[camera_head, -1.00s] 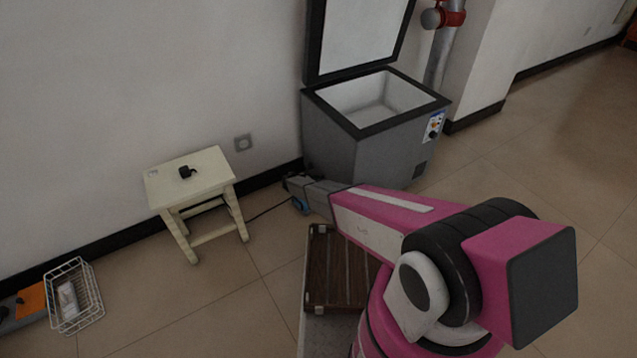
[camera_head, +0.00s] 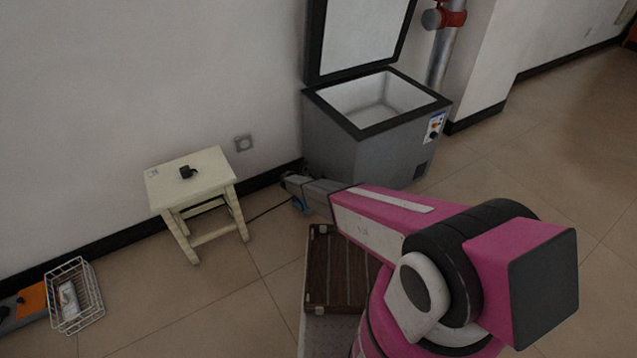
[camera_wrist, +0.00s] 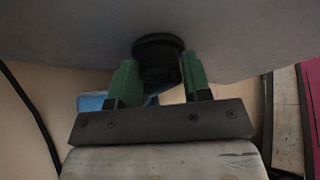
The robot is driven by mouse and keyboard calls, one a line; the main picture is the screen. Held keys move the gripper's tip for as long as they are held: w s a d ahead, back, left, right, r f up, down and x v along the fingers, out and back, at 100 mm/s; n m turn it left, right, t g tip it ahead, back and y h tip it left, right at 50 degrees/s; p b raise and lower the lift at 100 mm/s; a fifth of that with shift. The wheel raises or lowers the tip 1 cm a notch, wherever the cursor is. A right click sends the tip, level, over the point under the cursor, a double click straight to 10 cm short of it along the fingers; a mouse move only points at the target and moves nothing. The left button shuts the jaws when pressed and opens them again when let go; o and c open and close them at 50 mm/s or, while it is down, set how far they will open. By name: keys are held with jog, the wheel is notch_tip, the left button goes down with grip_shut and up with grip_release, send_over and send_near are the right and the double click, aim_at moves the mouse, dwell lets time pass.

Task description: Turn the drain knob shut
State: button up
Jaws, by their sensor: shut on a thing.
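The grey chest freezer (camera_head: 328,142) stands against the wall with its lid up. The black round drain knob (camera_wrist: 158,60) sticks out of its grey side in the wrist view. My gripper (camera_wrist: 160,82) has its two green fingers on either side of the knob and is shut on it. In the head view my gripper (camera_head: 294,184) is low at the freezer's left side, and the knob cannot be made out there. I cannot tell the knob's turn angle.
A blue item (camera_wrist: 92,102) lies under the knob. A cream stool (camera_head: 196,186) with a small black object stands to the left, and a cable runs along the floor. A white wire basket (camera_head: 76,298) is at the lower left. The floor at right is clear.

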jog(key=shift+w+a+f, duration=0.15)
jog(key=shift+w, duration=0.05)
jog(key=o, duration=0.8)
jog(key=shift+o, duration=0.4)
jog(key=shift+s, duration=0.1)
jog(key=v, duration=1)
jog(key=shift+a, duration=0.35)
